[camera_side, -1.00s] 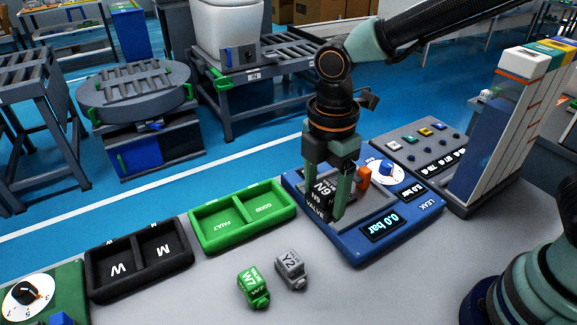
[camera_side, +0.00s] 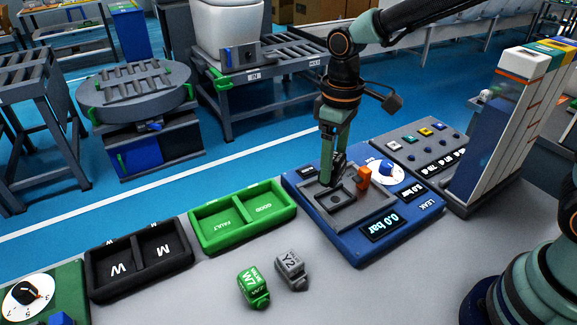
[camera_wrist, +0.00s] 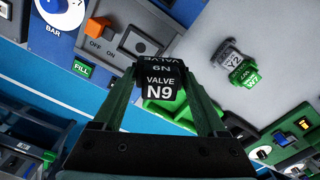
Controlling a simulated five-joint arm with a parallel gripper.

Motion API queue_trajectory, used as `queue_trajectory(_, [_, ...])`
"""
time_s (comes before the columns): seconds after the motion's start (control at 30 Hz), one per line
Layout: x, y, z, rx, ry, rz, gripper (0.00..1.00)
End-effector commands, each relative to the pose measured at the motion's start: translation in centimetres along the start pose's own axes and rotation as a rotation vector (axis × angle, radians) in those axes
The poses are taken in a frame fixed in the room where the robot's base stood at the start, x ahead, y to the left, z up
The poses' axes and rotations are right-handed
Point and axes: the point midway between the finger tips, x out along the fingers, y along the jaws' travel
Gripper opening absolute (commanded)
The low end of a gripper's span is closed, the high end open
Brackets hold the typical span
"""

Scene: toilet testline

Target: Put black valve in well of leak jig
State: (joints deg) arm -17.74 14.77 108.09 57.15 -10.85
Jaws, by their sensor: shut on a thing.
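The black valve (camera_wrist: 160,88), marked VALVE N9, is clamped between the two fingers of my gripper (camera_wrist: 163,98). In the side view my gripper (camera_side: 331,172) hangs over the leak jig (camera_side: 352,250), a blue box with a grey top plate. The valve shows there only as a dark edge (camera_side: 341,160), mostly hidden by a finger. The jig's well (camera_side: 336,198), a dark square recess with a round hole, is empty, just below the fingertips. The well also shows in the wrist view (camera_wrist: 138,43), beyond the valve.
An orange switch (camera_side: 363,177) stands up beside the well. A green FAULT/GOOD tray (camera_side: 240,240) lies left of the jig. A green valve (camera_side: 252,287) and a grey valve (camera_side: 290,268) lie on the bench in front. A black two-part tray (camera_side: 140,285) is further left.

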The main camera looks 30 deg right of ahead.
Motion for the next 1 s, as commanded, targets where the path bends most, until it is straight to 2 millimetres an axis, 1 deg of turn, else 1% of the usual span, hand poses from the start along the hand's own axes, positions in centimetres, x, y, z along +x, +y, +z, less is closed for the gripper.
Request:
queue_trajectory(0.03, [0.7,0.9,0.0,0.099,-0.003,0.0,0.1])
queue_trajectory(0.1, [1.4,1.9,0.0,0.222,-0.002,0.0,0.1])
queue_trajectory(0.2, [2.2,3.0,0.1,0.359,-0.001,0.0,0.1])
queue_trajectory(0.33, [2.8,3.8,0.1,0.465,0.0,0.0,0.1])
queue_trajectory(0.57, [3.7,4.0,0.1,0.503,0.0,0.0,0.1])
queue_trajectory(1.0, [7.5,4.0,0.2,0.499,-0.002,0.0,0.1])
